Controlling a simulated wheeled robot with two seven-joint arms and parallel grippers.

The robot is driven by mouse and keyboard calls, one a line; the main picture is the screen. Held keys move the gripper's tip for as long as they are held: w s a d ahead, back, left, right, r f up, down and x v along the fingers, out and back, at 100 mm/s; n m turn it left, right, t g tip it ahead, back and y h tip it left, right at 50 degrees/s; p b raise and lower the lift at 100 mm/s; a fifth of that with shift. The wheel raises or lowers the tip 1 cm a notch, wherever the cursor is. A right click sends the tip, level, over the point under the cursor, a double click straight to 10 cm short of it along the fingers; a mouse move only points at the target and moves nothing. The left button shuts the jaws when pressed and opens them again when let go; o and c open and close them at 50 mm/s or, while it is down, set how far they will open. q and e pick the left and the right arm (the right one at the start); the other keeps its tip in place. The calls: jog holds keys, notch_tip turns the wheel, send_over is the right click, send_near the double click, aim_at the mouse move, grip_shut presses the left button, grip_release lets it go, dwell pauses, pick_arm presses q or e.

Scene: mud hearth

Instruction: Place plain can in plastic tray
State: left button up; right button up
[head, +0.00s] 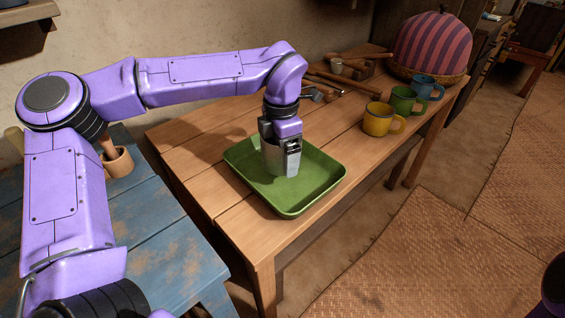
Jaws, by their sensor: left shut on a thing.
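The green plastic tray (322,179) lies on the wooden table, near its front end. My left gripper (281,150) points down over the tray's middle and is shut on the plain can (282,164). The can is grey and upright, inside the tray's outline. The gripper hides its upper part. I cannot tell whether the can's base touches the tray floor. My right gripper is out of view.
Yellow (379,120), green (404,101) and blue (424,88) mugs line the table's right edge. A striped domed cover (433,45) on a basket, a small cup (336,66) and wooden tools (345,82) are farther back. A blue table (160,225) with a mortar (117,162) stands left.

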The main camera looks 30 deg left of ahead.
pick_arm(q)
jog(key=shift+w+f, duration=0.3)
jog(key=shift+f, duration=0.05)
jog(key=f, duration=0.4)
jog(key=shift+w+a, duration=0.15)
jog(key=shift+w, duration=0.25)
jog(key=o, duration=0.9)
jog(key=shift+f, duration=0.15)
notch_tip(320, 180, up, 12)
jog(key=shift+r+p, duration=0.25)
jog(key=shift+p, duration=0.45)
